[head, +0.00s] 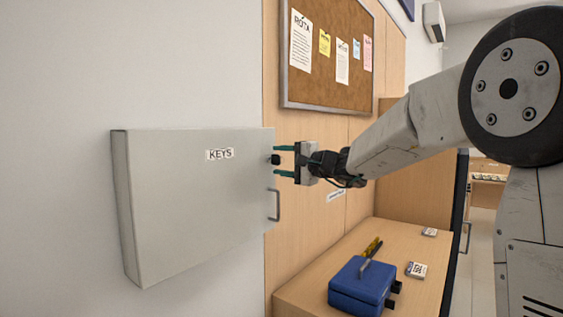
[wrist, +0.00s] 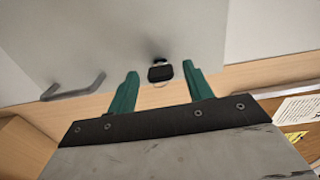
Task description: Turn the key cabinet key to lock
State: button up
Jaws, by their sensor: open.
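The grey key cabinet (head: 190,205) hangs on the wall at the left of the head view, its door closed, with a "KEYS" label (head: 219,154). The small black-headed key (head: 276,159) sits at the door's right edge; the wrist view shows its black head (wrist: 160,72) with a thin ring below it. My gripper (head: 283,160) is open, its two teal fingers pointing at the door. The lock face behind the key is hidden.
The cabinet's handle (head: 274,205) is below the key, and shows at the left in the wrist view (wrist: 73,88). A counter (head: 310,280) below holds a blue cash box (head: 360,287) and small card boxes (head: 416,270). A cork board (head: 328,80) hangs above.

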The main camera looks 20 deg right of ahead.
jog(key=v, duration=0.7)
jog(key=shift+s+d, duration=0.1)
jog(key=s+a+f+n+g+h, duration=0.1)
jog(key=s+a+f+n+g, duration=0.3)
jog(key=s+f, duration=0.5)
jog(key=s+a+f+n+g+h, duration=0.1)
jog(key=s+a+f+g, duration=0.2)
jog(key=s+f+g, duration=0.5)
jog(key=s+d+f+n+h, duration=0.1)
jog(key=s+d+n+h, duration=0.1)
jog(key=s, duration=0.6)
jog(key=s+d+f+n+h, duration=0.1)
jog(key=s+f+h, duration=0.1)
jog(key=s, duration=0.6)
jog(key=s+d+f+n+g+h, duration=0.1)
jog(key=s+h, duration=0.3)
jog(key=s, duration=0.5)
jog(key=shift+d+f+n+h, duration=0.3)
jog(key=shift+d+f+n, duration=0.2)
jog(key=shift+d+n, duration=0.35)
